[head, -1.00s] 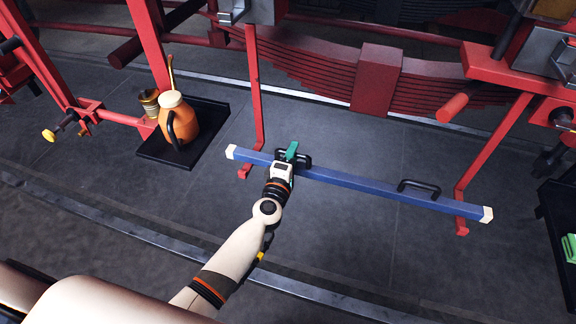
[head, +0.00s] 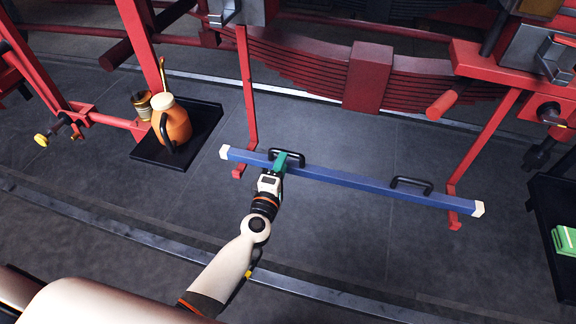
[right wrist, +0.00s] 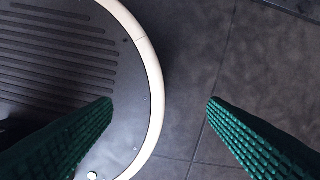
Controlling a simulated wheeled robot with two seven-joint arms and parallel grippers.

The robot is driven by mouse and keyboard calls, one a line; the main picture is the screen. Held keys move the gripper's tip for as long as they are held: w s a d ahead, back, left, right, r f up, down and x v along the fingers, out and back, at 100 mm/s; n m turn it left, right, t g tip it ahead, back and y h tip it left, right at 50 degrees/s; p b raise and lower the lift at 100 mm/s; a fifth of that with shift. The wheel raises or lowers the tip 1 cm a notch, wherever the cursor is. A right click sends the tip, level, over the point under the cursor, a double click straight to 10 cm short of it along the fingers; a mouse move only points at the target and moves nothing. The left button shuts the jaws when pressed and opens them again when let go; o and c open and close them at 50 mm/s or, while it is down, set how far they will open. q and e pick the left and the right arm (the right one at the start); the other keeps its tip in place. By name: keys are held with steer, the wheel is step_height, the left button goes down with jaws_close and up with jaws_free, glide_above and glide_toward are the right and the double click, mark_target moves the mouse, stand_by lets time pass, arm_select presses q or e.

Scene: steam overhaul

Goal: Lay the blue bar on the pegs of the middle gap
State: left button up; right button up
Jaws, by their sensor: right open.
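The long blue bar (head: 375,184) has pale end caps and two black handles. It runs across the fronts of two red uprights, just above their short red feet or pegs (head: 238,172) and (head: 455,224). I cannot tell whether it bears on them. My left gripper (head: 281,159) has its green fingers at the bar's left handle (head: 292,152), overlapping it. Whether they are closed on it is hidden by the angle. My right gripper (right wrist: 158,103) is open and empty in the right wrist view, over dark floor and a round grooved base.
A black tray (head: 205,140) with an orange jug (head: 174,124) stands at the left. Another black tray (head: 552,205) with a green item (head: 564,240) is at the right edge. Red leaf springs (head: 300,65) lie behind. A metal rail (head: 335,298) crosses the floor in front.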

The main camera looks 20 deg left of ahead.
steer(key=shift+w, duration=0.1)
steer(key=c, duration=0.6)
steer(key=n+t, duration=1.6)
steer(key=t, duration=0.1)
glide_toward(415, 181)
steer(key=w, duration=1)
steer(key=shift+w+f, duration=0.3)
steer(key=s, duration=0.4)
steer(key=shift+s, duration=0.55)
